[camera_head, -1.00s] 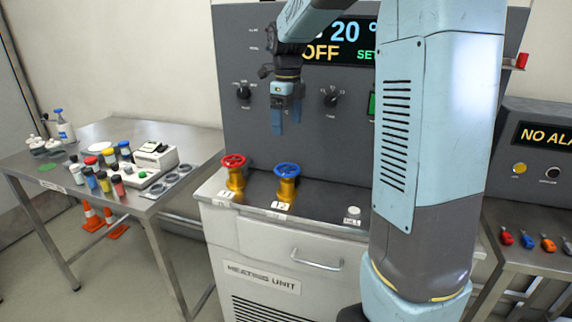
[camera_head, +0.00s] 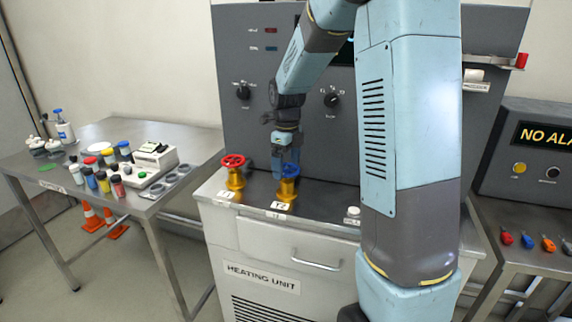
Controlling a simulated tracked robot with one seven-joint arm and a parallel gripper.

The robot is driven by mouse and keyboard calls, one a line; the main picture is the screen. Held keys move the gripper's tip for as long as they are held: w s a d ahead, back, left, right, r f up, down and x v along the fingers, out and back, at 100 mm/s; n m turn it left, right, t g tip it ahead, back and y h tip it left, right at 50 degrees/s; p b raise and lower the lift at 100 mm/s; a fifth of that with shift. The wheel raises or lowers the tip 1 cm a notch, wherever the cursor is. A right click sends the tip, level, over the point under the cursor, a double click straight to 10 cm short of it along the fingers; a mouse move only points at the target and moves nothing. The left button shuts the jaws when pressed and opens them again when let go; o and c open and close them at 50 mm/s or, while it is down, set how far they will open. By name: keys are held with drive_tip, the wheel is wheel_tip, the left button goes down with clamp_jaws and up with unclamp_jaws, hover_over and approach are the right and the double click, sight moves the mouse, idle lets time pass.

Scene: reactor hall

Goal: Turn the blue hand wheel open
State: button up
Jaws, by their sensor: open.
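The blue hand wheel (camera_head: 290,171) sits on a brass valve body (camera_head: 287,190) on the heating unit's front ledge, behind a label that seems to read V2. My gripper (camera_head: 285,173) points straight down at the wheel, with its fingertips at about the wheel's height. The jaws are open. The fingers cover part of the wheel, mainly its left and middle, and I cannot tell whether they touch it. A red hand wheel (camera_head: 233,161) on a similar brass valve stands just to the left, clear of my gripper.
The heating unit's panel (camera_head: 240,60) with knobs rises behind the valves. A small white-capped item (camera_head: 353,212) stands right on the ledge. A steel table (camera_head: 120,130) with bottles is at left. Another table at right holds several small coloured items (camera_head: 527,241).

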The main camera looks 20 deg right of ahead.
drive_tip(key=shift+f, duration=0.2)
drive_tip(key=c, duration=0.9)
drive_tip(key=shift+o, duration=0.2)
